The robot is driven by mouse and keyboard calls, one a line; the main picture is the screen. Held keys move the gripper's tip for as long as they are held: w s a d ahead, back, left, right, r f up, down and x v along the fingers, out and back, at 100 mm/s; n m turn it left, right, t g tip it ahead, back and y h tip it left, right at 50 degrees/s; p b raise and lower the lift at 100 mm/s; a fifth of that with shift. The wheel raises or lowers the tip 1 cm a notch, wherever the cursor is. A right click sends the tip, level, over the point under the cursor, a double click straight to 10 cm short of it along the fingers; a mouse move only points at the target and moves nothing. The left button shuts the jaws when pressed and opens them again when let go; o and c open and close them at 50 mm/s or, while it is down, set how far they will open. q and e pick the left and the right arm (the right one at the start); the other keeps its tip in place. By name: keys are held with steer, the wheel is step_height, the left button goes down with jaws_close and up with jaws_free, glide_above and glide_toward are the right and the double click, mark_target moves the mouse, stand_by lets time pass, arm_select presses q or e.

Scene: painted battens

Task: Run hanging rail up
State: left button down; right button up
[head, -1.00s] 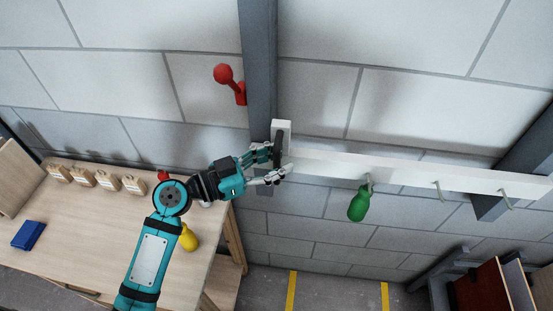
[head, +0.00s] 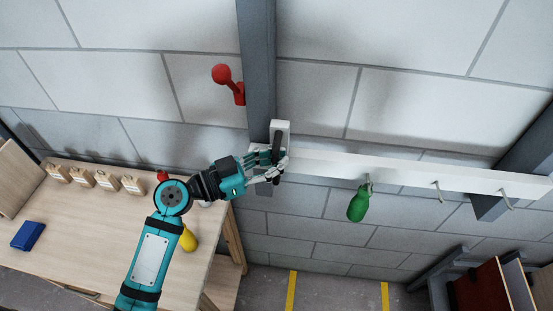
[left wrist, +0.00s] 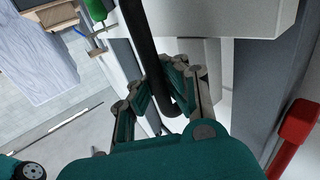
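The white hanging rail (head: 410,175) runs across the right half of the head view, in front of grey posts, with several hooks along it. A white end block (head: 281,126) at its left end carries a dark bar handle (head: 277,138). My left gripper (head: 272,166) is at this handle with its fingers closed in around it. A green bottle-shaped thing (head: 358,205) hangs from one hook. My right gripper is not in view.
A red ball-ended lever (head: 222,74) sticks out from the grey post (head: 257,60) above the handle. A wooden table (head: 95,225) stands at left with a blue box (head: 28,235) and a yellow thing (head: 188,240). A shelf unit (head: 480,290) is at lower right.

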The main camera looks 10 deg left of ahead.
arm_select(q)
step_height(320, 180, up, 28)
stand_by(0.6)
steer(key=c, duration=1.3)
jaws_free()
steer(key=shift+s+a, duration=0.15)
steer(key=shift+a, duration=0.15)
steer(key=shift+d, duration=0.15)
steer(key=v, duration=1.2)
